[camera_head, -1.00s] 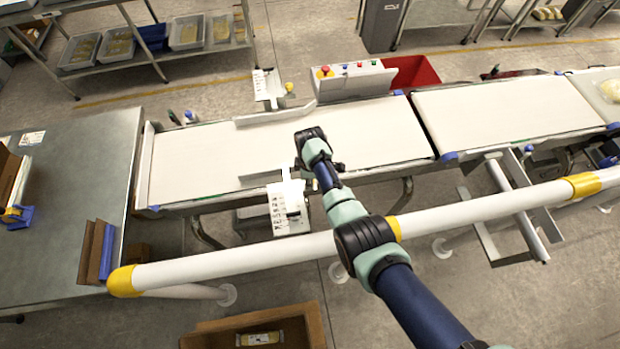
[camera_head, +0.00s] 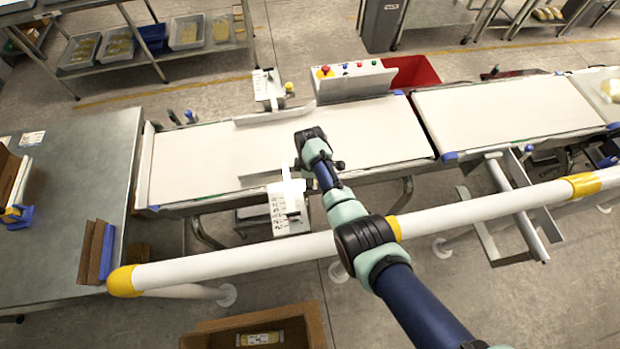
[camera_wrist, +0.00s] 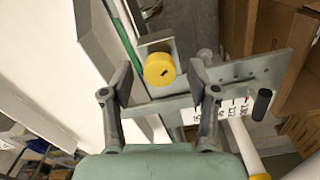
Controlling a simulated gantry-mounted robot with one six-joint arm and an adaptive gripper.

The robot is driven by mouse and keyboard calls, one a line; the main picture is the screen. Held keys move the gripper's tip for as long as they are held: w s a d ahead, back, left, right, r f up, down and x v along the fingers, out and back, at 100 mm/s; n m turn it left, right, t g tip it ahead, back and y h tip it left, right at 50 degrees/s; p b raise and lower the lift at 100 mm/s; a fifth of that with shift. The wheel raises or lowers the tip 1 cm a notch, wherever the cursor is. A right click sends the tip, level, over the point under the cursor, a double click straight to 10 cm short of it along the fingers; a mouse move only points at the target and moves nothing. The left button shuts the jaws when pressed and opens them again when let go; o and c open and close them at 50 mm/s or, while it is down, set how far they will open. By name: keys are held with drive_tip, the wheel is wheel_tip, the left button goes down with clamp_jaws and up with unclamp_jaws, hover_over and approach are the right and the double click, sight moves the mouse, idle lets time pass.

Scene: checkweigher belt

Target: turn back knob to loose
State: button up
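A round yellow knob (camera_wrist: 159,69) with a dark mark on its face shows in the wrist view, on the metal bracket of a guide rail beside the belt. My gripper (camera_wrist: 160,76) is open, with one finger on each side of the knob and visible gaps between. I cannot tell how deep the fingertips reach around it. In the head view my arm hangs over the belt's near edge, by the near guide bracket (camera_head: 287,203), and hides the knob there. Another yellow knob (camera_head: 289,87) shows on the far guide bracket (camera_head: 267,88).
A numbered scale plate (camera_wrist: 238,112) and a black-handled lever (camera_wrist: 262,104) lie right of the knob in the wrist view. The white belt (camera_head: 210,160) is empty. A white and yellow rail (camera_head: 230,258) runs in front, with a cardboard box (camera_head: 318,325) below.

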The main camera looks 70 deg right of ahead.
wheel_tip(320, 180, up, 12)
idle(0.5)
idle(0.5)
